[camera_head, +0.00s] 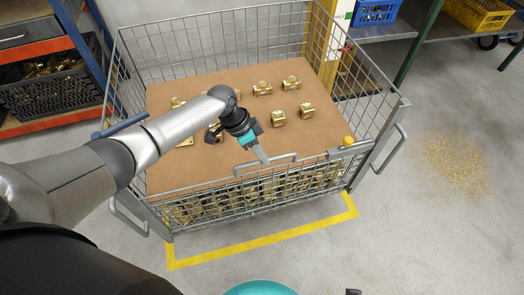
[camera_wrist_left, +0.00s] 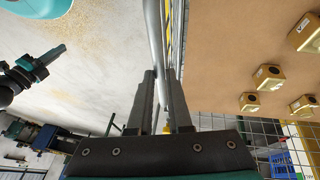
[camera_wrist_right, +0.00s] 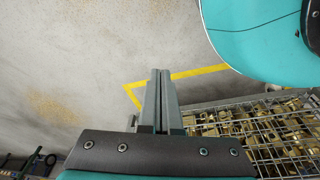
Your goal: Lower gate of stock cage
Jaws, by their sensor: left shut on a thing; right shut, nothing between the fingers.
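The stock cage (camera_head: 270,8) is a grey wire-mesh box holding a brown board with brass fittings on it. Its gate (camera_head: 262,190) is the low mesh front panel, with a bar handle (camera_head: 285,158) along its top edge. My left gripper (camera_head: 262,156) reaches over the board from the left and is shut on this handle. In the left wrist view the grey bar (camera_wrist_left: 155,35) runs between the fingers (camera_wrist_left: 162,95). A yellow knob (camera_head: 348,141) sits near the gate's right end. My right gripper (camera_wrist_right: 160,85) is shut and empty over the floor in front of the cage.
Brass fittings (camera_head: 279,118) stand on the board, and more brass parts show behind the gate mesh. Yellow tape (camera_head: 265,241) marks the floor before the cage. Brass chips (camera_head: 455,165) lie on the floor at right. Shelving (camera_head: 40,125) stands left; the floor in front is clear.

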